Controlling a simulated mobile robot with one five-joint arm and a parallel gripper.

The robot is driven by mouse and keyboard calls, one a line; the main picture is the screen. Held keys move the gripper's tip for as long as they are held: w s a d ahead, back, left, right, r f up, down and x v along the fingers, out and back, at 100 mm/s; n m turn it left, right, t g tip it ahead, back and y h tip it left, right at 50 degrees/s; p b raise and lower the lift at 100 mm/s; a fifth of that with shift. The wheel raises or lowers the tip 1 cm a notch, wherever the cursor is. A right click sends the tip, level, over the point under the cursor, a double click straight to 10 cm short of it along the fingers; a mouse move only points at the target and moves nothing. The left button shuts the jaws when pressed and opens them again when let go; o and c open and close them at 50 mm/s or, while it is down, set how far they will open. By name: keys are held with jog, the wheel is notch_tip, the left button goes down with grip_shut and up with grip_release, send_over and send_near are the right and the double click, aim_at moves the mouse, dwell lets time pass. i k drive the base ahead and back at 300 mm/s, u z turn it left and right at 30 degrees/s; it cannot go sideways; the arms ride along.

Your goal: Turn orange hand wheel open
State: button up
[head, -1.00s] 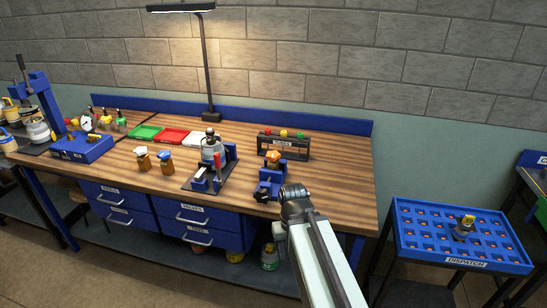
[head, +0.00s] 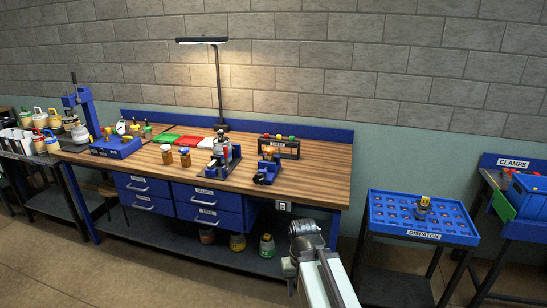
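The orange hand wheel (head: 269,150) is a small orange shape at the top of a part held in a blue vise (head: 266,173), on the right half of the wooden bench. Its details are too small to tell. My gripper (head: 303,232) is at the end of my arm at lower centre, in front of the bench and below its top in the picture. It is apart from the wheel. My arm hides the fingers, so I cannot tell whether they are open or shut.
A blue stand with a silver cylinder (head: 221,146) is left of the vise. A dark rack with coloured knobs (head: 279,148) stands behind it. A blue dispatch tray (head: 390,228) stands on the right. Floor is clear in front.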

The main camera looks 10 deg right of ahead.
aim_at(269, 149)
jog(key=u, duration=0.45)
jog(key=i, duration=1.3)
jog(key=z, duration=0.1)
